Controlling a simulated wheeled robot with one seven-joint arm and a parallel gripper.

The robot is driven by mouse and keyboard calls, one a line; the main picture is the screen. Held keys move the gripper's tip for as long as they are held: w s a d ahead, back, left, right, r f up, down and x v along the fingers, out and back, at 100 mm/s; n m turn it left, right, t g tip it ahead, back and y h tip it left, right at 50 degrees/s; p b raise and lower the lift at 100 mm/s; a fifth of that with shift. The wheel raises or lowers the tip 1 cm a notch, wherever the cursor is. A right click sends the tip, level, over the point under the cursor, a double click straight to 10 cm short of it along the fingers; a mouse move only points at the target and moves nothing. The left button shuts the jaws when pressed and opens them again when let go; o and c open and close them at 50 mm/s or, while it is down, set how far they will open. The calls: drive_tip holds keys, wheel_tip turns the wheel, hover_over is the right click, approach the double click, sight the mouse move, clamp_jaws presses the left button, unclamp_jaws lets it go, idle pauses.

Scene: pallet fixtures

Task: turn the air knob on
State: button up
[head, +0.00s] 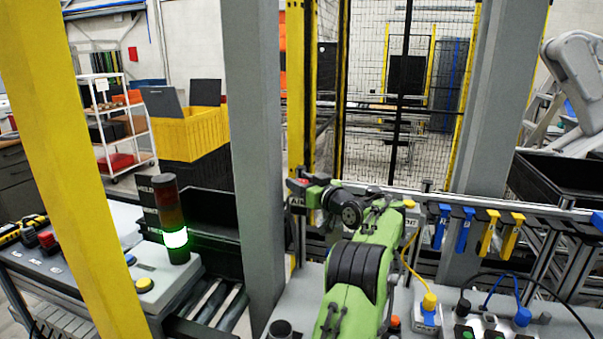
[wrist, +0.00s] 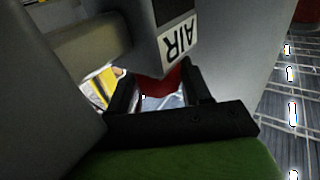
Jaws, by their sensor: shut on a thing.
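The red air knob (wrist: 160,84) sits under a grey block with a white AIR label (wrist: 178,40), seen upside down in the wrist view. My gripper (wrist: 158,78) has one black finger on each side of the knob and is shut on it. Part of the knob is hidden by the block and the fingers. In the head view my green arm reaches to the AIR sign (head: 296,201) beside a post, with my gripper (head: 304,189) at it. The knob's turn angle cannot be told.
A grey pillar (head: 252,130) stands left of my arm. A rail with blue and yellow hanging pieces (head: 488,233) runs at the right. A stack light glowing green (head: 175,238) stands on a panel at the left. A mesh fence (head: 405,70) is behind.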

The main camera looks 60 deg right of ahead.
drive_tip(key=shift+r+n+y+p, duration=0.1)
drive_tip(key=shift+n+y+p, duration=0.35)
drive_tip(key=shift+p, duration=0.35)
drive_tip(key=shift+t+y, duration=0.25)
drive_tip(key=shift+t, duration=0.05)
drive_tip(key=o, duration=1)
drive_tip(key=shift+c, duration=0.2)
drive_tip(key=b+v, duration=0.4)
drive_tip(key=v, duration=1.1)
drive_tip(key=shift+s, duration=0.35)
drive_tip(key=shift+a, duration=0.1)
